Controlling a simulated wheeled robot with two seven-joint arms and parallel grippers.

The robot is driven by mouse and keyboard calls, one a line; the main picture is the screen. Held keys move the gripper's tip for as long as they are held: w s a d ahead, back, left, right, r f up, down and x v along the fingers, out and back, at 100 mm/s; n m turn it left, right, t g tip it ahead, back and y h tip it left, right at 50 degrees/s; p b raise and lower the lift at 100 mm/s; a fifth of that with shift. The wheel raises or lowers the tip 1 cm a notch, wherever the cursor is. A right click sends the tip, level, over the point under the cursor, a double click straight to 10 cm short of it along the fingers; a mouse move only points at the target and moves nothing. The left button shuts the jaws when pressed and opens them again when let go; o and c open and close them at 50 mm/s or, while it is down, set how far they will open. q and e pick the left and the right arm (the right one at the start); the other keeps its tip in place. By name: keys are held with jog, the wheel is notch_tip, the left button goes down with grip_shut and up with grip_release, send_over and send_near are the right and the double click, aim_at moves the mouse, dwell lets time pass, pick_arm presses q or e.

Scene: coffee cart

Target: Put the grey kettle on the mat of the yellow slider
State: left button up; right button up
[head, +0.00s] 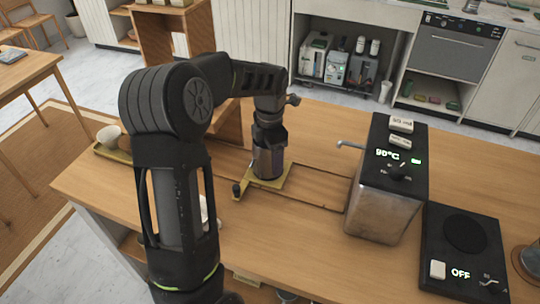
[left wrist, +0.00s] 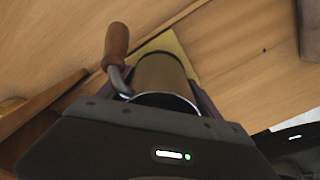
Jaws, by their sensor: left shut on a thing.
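The grey kettle (head: 268,161), a dark cylinder here, stands upright over the yellow slider's mat (head: 282,182) on the counter. Its base seems to meet the mat, but I cannot tell if it rests fully. My left gripper (head: 268,142) comes down from above and is shut on the kettle. In the left wrist view the kettle (left wrist: 162,74) lies between the fingers, with part of the yellow mat (left wrist: 165,42) beyond it. A brown handle on a metal rod (left wrist: 116,42) shows beside it; I cannot tell what it belongs to. My right gripper is out of view.
A metal boiler (head: 380,208) reading 90°C stands right of the slider, its spout pointing left. A black hotplate (head: 465,232) marked OFF is further right. A white cup (head: 108,134) sits at the far left. The front counter between arm and boiler is clear.

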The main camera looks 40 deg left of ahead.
pick_arm(q)
jog(key=shift+f, duration=0.15)
jog(key=shift+f, duration=0.2)
jog(key=o, duration=2)
jog(key=shift+c, duration=0.2)
notch_tip(320, 180, up, 12)
jog(key=b, duration=0.1)
jog(key=shift+r, duration=0.2)
